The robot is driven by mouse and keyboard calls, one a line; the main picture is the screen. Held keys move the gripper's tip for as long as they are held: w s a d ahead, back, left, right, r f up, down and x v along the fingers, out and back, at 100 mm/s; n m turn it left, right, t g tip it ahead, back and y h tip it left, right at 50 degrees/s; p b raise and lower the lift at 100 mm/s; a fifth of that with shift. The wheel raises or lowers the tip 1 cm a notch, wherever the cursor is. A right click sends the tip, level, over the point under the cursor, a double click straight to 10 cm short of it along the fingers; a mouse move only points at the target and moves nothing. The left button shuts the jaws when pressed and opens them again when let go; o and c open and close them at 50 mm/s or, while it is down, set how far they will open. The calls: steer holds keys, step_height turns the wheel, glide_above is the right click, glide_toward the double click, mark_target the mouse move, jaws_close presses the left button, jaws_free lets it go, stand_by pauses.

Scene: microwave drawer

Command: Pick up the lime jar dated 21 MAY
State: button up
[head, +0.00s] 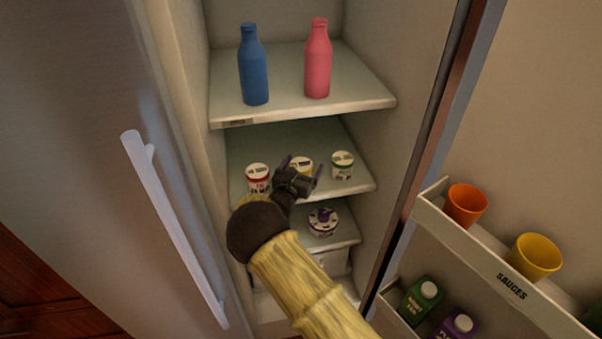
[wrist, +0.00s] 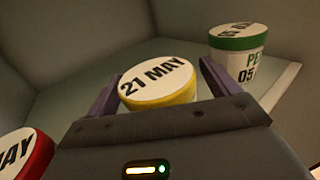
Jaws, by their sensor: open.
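The jar dated 21 MAY (wrist: 158,82) shows a white lid with a yellow rim in the wrist view. In the head view this yellow-rimmed jar (head: 302,162) stands on the middle fridge shelf, partly hidden by my gripper. The name on its side is hidden, so I cannot read "lime". My gripper (head: 302,169) is open, with one purple finger on each side of the jar. In the wrist view, my gripper (wrist: 160,76) has the lid between its fingers; I cannot tell whether they touch it. The jar's lower part is hidden behind the gripper body.
A red-rimmed jar (head: 258,178) stands left of it and a green-rimmed jar (head: 342,165) right, on the same shelf (head: 240,200). A purple-marked jar (head: 323,222) is below. Blue (head: 253,68) and pink (head: 317,62) bottles stand above. The open door (head: 540,100) is at right.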

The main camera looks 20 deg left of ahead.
mark_target(303, 161)
steer(key=c, duration=1.2)
steer(key=shift+r, duration=0.15)
step_height(303, 161, up, 10)
steer(key=b, duration=0.2)
steer(key=shift+b, duration=0.3)
